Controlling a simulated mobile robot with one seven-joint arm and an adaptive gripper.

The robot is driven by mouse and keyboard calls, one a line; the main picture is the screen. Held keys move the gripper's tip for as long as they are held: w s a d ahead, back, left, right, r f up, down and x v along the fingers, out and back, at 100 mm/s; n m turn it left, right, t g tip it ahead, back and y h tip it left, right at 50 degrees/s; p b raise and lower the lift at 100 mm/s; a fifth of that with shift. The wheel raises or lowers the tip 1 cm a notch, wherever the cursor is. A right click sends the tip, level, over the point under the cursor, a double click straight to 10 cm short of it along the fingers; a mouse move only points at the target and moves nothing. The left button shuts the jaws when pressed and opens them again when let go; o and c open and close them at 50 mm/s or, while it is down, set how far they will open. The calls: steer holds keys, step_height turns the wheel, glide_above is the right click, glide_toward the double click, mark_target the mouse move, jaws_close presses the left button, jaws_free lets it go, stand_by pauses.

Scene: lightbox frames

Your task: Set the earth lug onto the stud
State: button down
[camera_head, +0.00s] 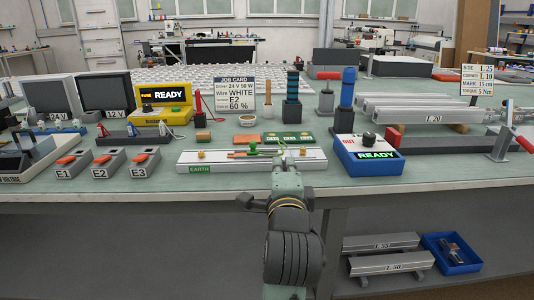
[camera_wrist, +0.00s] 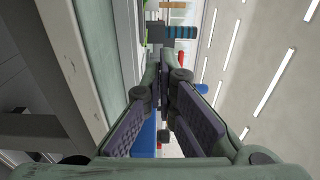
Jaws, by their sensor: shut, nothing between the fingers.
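The grey earth rail (camera_head: 225,160) with a green EARTH label (camera_head: 199,169) lies along the bench's front edge in the head view. On or just behind it are a copper-coloured strip (camera_head: 243,154), a green knob (camera_head: 253,147) and a small yellow piece (camera_head: 201,154). I cannot tell which small part is the lug or the stud. My gripper (camera_head: 282,152) is in front of and over the rail's right half, hiding part of it. In the wrist view my gripper (camera_wrist: 161,68) has its fingers together with nothing between them.
Three grey switch boxes E1, E2 (camera_head: 110,162) and E3 stand left.

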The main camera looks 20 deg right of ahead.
mark_target(267, 159)
steer(key=shift+s+d+f, duration=0.1)
steer(key=shift+d, duration=0.05)
steer(key=p, duration=0.1)
steer(key=w+p, duration=0.1)
steer(key=p, duration=0.1)
steer(key=shift+d+r, duration=0.15)
steer(key=shift+r, duration=0.2)
steer(key=p, duration=0.2)
steer(key=w+p, duration=0.1)
steer(key=p, duration=0.1)
steer(key=shift+w+d, duration=0.2)
steer(key=shift+d, duration=0.05)
steer(key=x, duration=0.4)
steer(key=p+x, duration=0.1)
steer(key=x, duration=0.2)
steer(key=shift+w+f, duration=0.1)
steer(key=shift+f, duration=0.2)
steer(key=a, duration=0.3)
steer(key=shift+w+p, duration=0.15)
steer(key=shift+p, duration=0.2)
steer(key=shift+a+f, duration=0.1)
steer(key=shift+a, duration=0.35)
